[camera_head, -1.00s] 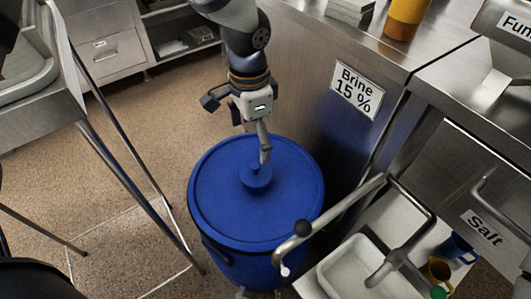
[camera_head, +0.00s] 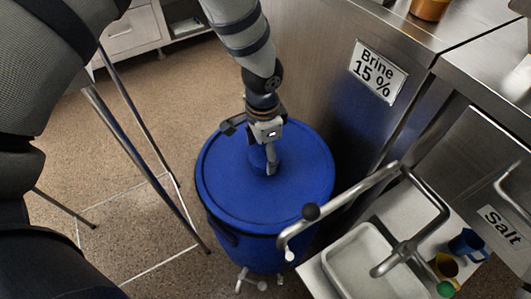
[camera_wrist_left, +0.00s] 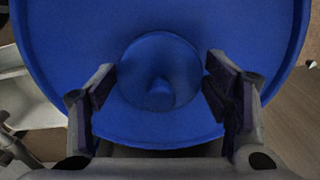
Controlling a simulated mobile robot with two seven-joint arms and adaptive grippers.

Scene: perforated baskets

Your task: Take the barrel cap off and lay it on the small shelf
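The blue barrel (camera_head: 238,198) stands upright on the floor, its round lid facing up. The small round barrel cap (camera_head: 257,157) sits in the middle of the lid. In the left wrist view the cap (camera_wrist_left: 160,52) shows from above as a disc with a raised knob. My left gripper (camera_head: 268,164) is over the cap and partly hides it. In the left wrist view its fingers (camera_wrist_left: 161,80) are spread, one on each side of the cap, with gaps. My right gripper is not in view. I cannot make out which surface is the small shelf.
A pale basin (camera_head: 362,262) and several small cups are at lower right. A steel cabinet with a "Brine 15 %" sign (camera_head: 378,72) stands behind. Metal stand legs are at left.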

